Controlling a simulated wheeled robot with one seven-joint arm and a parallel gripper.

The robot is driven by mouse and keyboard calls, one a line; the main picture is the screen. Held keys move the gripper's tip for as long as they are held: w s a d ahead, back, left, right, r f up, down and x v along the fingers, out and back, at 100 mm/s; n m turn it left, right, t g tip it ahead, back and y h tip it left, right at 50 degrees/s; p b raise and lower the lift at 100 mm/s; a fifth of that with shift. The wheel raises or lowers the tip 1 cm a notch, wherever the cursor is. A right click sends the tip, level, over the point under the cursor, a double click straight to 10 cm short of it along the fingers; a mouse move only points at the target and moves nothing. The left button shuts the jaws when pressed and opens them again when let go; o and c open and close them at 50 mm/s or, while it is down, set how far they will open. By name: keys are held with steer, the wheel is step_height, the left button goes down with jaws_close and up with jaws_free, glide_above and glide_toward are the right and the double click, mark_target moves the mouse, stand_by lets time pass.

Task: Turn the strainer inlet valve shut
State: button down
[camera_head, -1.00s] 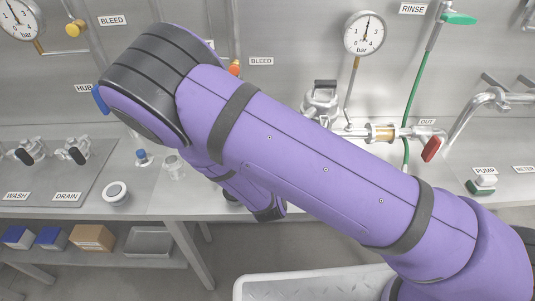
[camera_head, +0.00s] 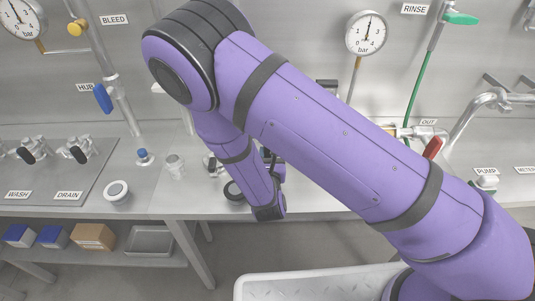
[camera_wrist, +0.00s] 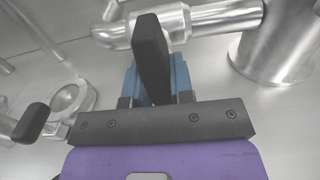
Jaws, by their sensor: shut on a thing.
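In the wrist view, my gripper (camera_wrist: 155,80) has blue fingers closed around a black lever handle (camera_wrist: 150,45). The lever stands in front of a shiny steel pipe (camera_wrist: 215,20). It appears to be the strainer inlet valve's handle, but no label shows there. A wide steel cylinder (camera_wrist: 280,45) stands to the right of it.
A second black handle (camera_wrist: 32,122) is close at the left in the wrist view.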

steer(key=shift+s+f, duration=0.1)
steer(key=c, duration=1)
jaws_free()
steer(key=s, duration=1)
steer(key=shift+s+a, duration=0.15)
steer(key=shift+s, duration=0.2)
